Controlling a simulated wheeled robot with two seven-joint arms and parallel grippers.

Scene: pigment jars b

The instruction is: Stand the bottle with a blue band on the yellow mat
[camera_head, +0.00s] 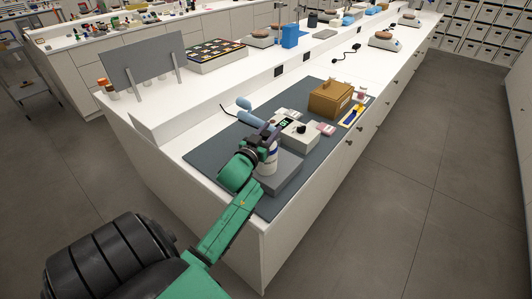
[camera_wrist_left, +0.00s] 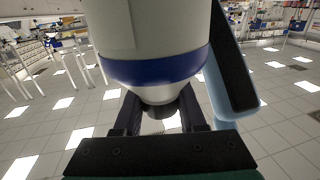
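The bottle with a blue band (camera_head: 271,155) is white and upright, at the near end of the bench in the head view. It fills the middle of the left wrist view, its blue band (camera_wrist_left: 155,69) just before a narrower end. My left gripper (camera_head: 266,137) is at the bottle's top, and its dark fingers (camera_wrist_left: 161,118) sit on both sides of the narrow end, apparently shut on it. I cannot tell whether the bottle's base touches anything. A small yellow patch (camera_head: 346,123), perhaps the mat, lies at the right of the grey bench mat, with a blue thing on it. My right gripper is not in view.
A grey slab (camera_head: 283,184) lies below the bottle. A light-blue object (camera_head: 243,103) is just behind my gripper. A white box (camera_head: 299,136) and a brown box (camera_head: 329,99) stand on the grey bench mat (camera_head: 213,155). A raised shelf runs behind.

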